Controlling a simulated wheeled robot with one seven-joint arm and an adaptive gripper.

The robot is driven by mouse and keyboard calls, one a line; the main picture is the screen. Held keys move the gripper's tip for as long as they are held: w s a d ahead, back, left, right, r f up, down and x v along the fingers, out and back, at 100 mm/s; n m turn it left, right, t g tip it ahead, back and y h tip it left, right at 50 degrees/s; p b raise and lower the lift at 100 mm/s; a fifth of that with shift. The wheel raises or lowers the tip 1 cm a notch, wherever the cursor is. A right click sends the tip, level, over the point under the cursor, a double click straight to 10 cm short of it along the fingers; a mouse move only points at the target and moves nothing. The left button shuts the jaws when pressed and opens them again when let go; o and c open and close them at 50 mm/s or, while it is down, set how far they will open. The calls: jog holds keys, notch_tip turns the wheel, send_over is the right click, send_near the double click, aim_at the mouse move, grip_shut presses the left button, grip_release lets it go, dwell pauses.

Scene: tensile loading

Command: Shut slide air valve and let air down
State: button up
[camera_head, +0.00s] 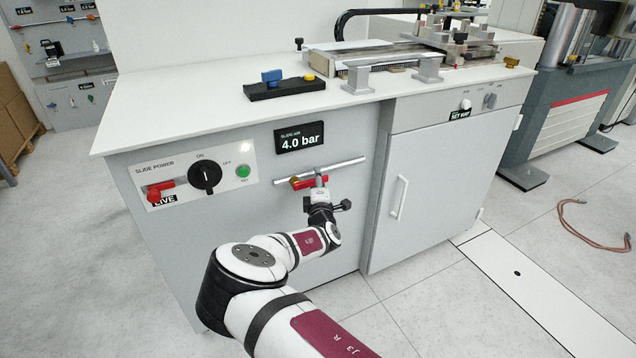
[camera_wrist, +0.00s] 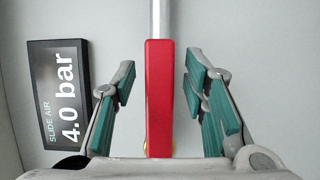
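The slide air valve's red lever (camera_head: 310,183) lies along a thin metal pipe (camera_head: 346,165) on the cabinet front, with a brass-coloured valve body (camera_head: 295,183) at its left end. The display (camera_head: 299,137) above it reads SLIDE AIR 4.0 bar, as does the wrist view (camera_wrist: 55,95). My gripper (camera_head: 319,184) is at the lever. In the wrist view, the red lever (camera_wrist: 160,100) stands between the teal-padded fingers of my gripper (camera_wrist: 160,80), with a gap on both sides. The valve body is mostly hidden there.
A SLIDE POWER panel (camera_head: 225,165) with a black knob (camera_head: 206,177), a green button (camera_head: 243,171) and a red lever (camera_head: 160,191) by a LIVE label is to the left. The cabinet door (camera_head: 425,185) is right. The worktop (camera_head: 190,105) overhangs above; the floor in front is clear.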

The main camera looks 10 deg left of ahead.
jog(key=shift+c, duration=0.6)
grip_shut()
jog(key=shift+f, duration=0.1)
jog(key=s+a+f+m+g+y+b, duration=0.2)
jog(key=a+f+m+g, duration=0.3)
jog(key=m, duration=0.8)
jog(key=shift+s+a+f+g+y+b, duration=0.3)
jog(key=shift+s+f+g+y, duration=0.4)
jog(key=shift+s+y, duration=0.15)
jog(key=shift+m, duration=0.3)
jog(key=shift+o, duration=0.6)
grip_release()
